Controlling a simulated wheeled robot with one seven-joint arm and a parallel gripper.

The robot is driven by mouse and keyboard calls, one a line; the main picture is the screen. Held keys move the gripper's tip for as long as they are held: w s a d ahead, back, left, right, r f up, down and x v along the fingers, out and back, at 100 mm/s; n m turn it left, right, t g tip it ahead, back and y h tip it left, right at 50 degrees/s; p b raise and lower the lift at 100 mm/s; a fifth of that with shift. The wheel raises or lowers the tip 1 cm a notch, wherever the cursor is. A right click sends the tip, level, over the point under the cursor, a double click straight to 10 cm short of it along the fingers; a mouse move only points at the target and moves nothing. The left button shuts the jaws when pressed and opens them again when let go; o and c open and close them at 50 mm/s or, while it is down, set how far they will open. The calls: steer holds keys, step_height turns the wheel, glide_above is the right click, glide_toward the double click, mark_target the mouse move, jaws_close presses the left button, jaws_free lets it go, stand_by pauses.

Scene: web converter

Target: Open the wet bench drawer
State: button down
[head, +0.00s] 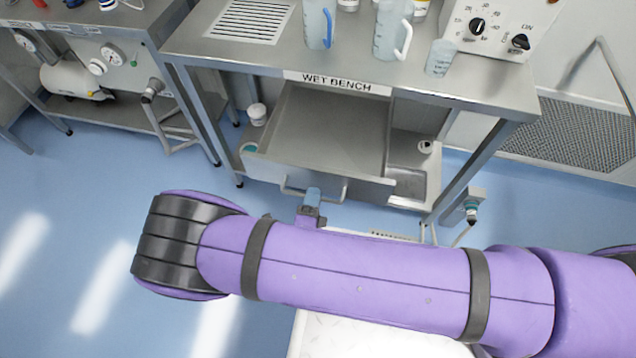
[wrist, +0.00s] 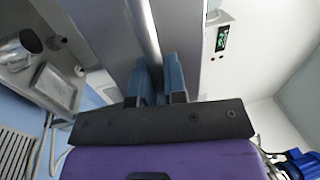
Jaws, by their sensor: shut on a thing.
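The wet bench (head: 350,60) is a steel table with a "WET BENCH" label on its front edge. Its grey drawer (head: 330,125) is pulled well out below that edge, and its empty inside shows from above. The drawer's bar handle (head: 342,192) runs along the lower front panel. My gripper (head: 312,196) is at the middle of this handle and shut on it. In the wrist view, the two blue-grey fingers of my gripper (wrist: 156,75) have the light metal bar (wrist: 149,35) between them. The finger tips partly hide the bar.
Blue-tinted jugs (head: 318,22) and a beaker (head: 440,56) stand on the bench top beside a control box (head: 500,25). A sink-like basin (head: 408,180) is right of the drawer. Another bench (head: 90,25) stands at left. The blue floor (head: 80,215) at left is clear.

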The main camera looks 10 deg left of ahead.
steer(key=shift+s, duration=1.35)
steer(key=c, duration=1.2)
jaws_free()
steer(key=shift+s, duration=0.1)
